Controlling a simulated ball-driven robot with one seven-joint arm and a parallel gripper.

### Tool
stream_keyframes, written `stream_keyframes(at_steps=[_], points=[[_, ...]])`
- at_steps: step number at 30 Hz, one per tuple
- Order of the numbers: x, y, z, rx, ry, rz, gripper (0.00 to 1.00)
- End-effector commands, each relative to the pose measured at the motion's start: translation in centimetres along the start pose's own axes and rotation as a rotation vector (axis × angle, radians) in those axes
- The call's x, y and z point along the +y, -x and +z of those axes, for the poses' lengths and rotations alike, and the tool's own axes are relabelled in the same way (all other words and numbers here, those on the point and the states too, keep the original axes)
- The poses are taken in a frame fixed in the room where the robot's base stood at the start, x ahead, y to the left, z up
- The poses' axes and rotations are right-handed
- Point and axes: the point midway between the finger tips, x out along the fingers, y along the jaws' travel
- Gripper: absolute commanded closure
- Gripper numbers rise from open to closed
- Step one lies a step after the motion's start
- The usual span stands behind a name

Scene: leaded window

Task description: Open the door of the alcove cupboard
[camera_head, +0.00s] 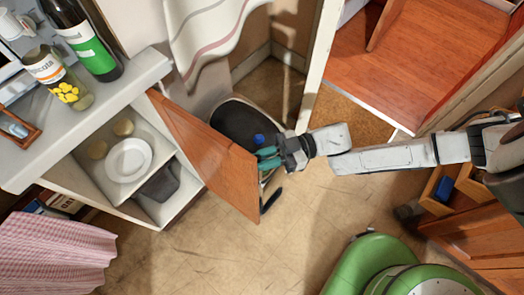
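The alcove cupboard (75,170) stands at the left under a white worktop. Its brown wooden door (205,150) is swung wide open, away from the white interior. Inside are a white plate (129,160), small round beige items (123,127) and a dark grey container (160,184). A dark handle (270,201) shows near the door's lower free edge. My gripper (266,158), with teal fingers, is at the outer face of the door near its free edge. I cannot tell whether it touches the door, or whether the fingers are apart or closed.
A green-labelled bottle (88,45) and a jar (62,80) stand on the worktop (130,88). A black rounded object with a pale rim (240,120) is behind the door. A pink striped cloth (55,250) hangs lower left. Drawers (465,215) are at right. Floor between is clear.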

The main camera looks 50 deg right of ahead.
Motion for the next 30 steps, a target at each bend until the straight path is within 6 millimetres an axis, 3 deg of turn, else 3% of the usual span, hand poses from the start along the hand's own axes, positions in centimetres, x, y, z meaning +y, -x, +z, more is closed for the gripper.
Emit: stream_keyframes(at_steps=[6,7,12,22,30], points=[[0.5,-0.3,-0.2,0.004,0.0,0.013,1.0],[0.5,-0.3,-0.2,0.004,0.0,0.013,0.8],[0.5,-0.2,-0.2,0.003,0.001,0.011,0.66],[0.3,0.8,0.0,-0.001,0.002,0.01,0.66],[0.3,5.7,0.1,-0.003,0.002,0.01,0.66]])
